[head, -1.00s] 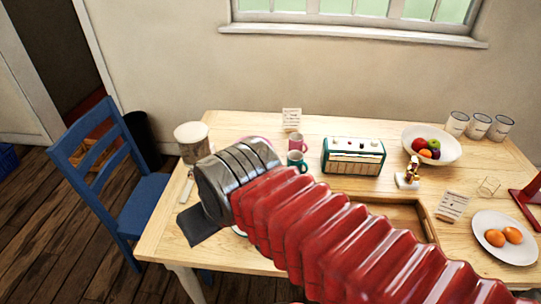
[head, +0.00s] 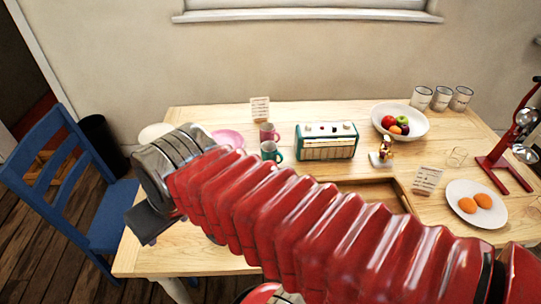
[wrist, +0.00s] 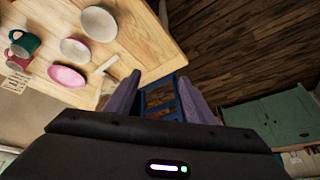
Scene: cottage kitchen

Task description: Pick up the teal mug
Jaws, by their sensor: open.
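The teal mug (head: 272,151) stands upright on the wooden table, left of the radio and just in front of a pink mug (head: 267,131). In the wrist view the teal mug (wrist: 25,43) is near the upper left edge, well away from my fingers. My gripper (wrist: 158,95) is open and empty, with its two fingers apart over the table's edge and the blue chair. In the head view my gripper (head: 148,224) is at the table's left end, left of the mug and apart from it; my red arm partly hides the table.
A teal radio (head: 326,142) stands right of the mug. A pink plate (head: 228,138) lies to its left; two pale round dishes (wrist: 75,51) (wrist: 98,23) show in the wrist view. A fruit bowl (head: 400,115) is at the back right. A blue chair (head: 45,200) stands left of the table.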

